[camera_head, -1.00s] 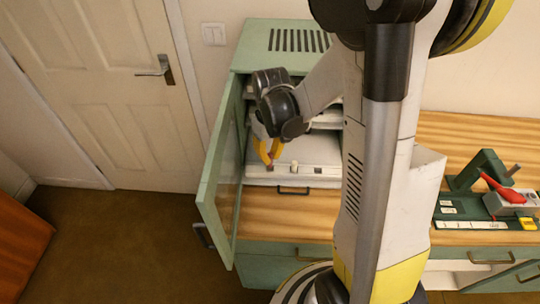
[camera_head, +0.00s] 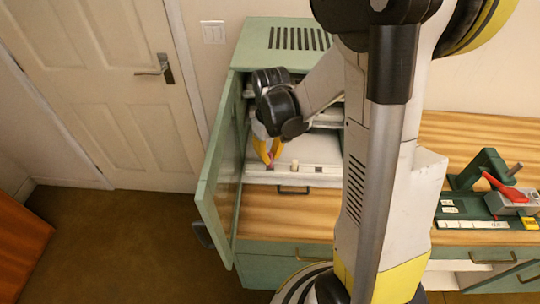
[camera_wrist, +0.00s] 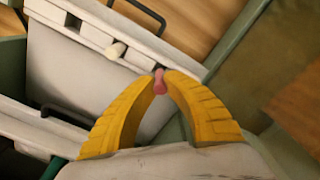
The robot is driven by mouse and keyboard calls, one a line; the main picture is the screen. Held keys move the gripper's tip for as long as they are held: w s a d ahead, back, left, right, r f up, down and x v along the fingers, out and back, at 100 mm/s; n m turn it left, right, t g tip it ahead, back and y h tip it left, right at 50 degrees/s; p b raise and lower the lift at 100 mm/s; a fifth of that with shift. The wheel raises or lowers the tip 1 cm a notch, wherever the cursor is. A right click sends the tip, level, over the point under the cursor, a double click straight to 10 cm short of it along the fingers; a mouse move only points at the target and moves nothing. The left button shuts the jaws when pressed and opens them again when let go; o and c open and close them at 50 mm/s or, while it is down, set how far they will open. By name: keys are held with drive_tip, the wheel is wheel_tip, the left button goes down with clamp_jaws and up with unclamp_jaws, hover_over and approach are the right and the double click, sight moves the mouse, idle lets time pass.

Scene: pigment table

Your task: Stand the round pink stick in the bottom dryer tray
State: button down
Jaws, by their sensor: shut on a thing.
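My gripper (camera_head: 266,152) has yellow fingers and reaches into the open dryer cabinet (camera_head: 222,178). In the wrist view its fingertips (camera_wrist: 161,76) are shut on the round pink stick (camera_wrist: 159,83); only a short rounded part of the stick shows between them. The bottom dryer tray (camera_head: 325,172) is pale and pulled forward, and it also shows in the wrist view (camera_wrist: 75,75). The pink stick is over or at the tray's front strip, near its door-side end. I cannot tell whether it touches the tray.
The open green cabinet door (camera_head: 210,185) stands close on the left of my gripper. Higher trays (camera_head: 328,117) sit above the bottom one. A green tool stand with a red lever (camera_head: 497,187) is on the wooden counter (camera_head: 465,160) at the right.

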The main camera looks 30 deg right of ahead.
drive_tip(key=shift+f, duration=0.15)
drive_tip(key=shift+f+b, duration=0.8)
drive_tip(key=shift+b, duration=0.1)
drive_tip(key=shift+f, duration=0.2)
idle(0.5)
drive_tip(key=c, duration=1.5)
unclamp_jaws()
drive_tip(key=shift+o, duration=0.2)
drive_tip(key=shift+r+p, duration=2.8)
drive_tip(key=shift+r, duration=1.3)
